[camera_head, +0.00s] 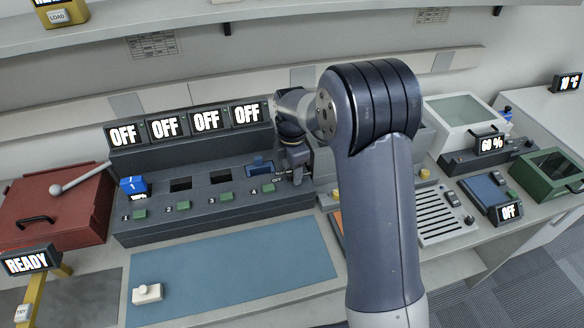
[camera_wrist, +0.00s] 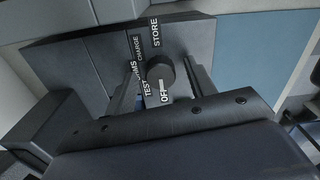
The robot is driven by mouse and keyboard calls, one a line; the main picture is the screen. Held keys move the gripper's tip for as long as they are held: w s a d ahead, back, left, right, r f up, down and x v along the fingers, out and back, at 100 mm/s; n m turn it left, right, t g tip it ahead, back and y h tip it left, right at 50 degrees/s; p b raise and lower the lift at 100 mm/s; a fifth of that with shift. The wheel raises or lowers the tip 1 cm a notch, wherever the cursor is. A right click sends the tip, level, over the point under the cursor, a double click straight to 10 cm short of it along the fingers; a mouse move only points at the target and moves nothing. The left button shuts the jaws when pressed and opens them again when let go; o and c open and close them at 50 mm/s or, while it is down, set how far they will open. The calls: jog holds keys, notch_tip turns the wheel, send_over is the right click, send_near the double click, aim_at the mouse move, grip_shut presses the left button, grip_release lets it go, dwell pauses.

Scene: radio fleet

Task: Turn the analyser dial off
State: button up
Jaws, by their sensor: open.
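The analyser dial (camera_wrist: 159,72) is a dark round knob on a grey sloped face, with labels STORE, CHARGE, TEST and OFF around it and one label partly hidden. A pale pointer line on the knob appears to face the OFF label. My gripper (camera_wrist: 162,75) is open, with one finger on each side of the dial; I cannot tell whether either finger touches it. In the head view my gripper (camera_head: 297,168) is at the right end of the dark console, where an OFF label shows, and it hides the knob.
The dark console (camera_head: 215,222) has several OFF displays, slots and green buttons. A blue block (camera_head: 133,185) stands at its left. A red lidded box (camera_head: 50,208) with a lever is further left. A blue mat (camera_head: 230,270) with a white piece lies in front, mostly clear.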

aim_at(292, 171)
notch_tip(292, 171, up, 11)
jog(key=shift+b, duration=0.35)
jog(key=shift+f, duration=0.25)
notch_tip(292, 171, down, 11)
jog(key=shift+r+p, duration=0.1)
jog(key=shift+p, duration=0.3)
jog(key=shift+r, duration=0.1)
dwell(0.3)
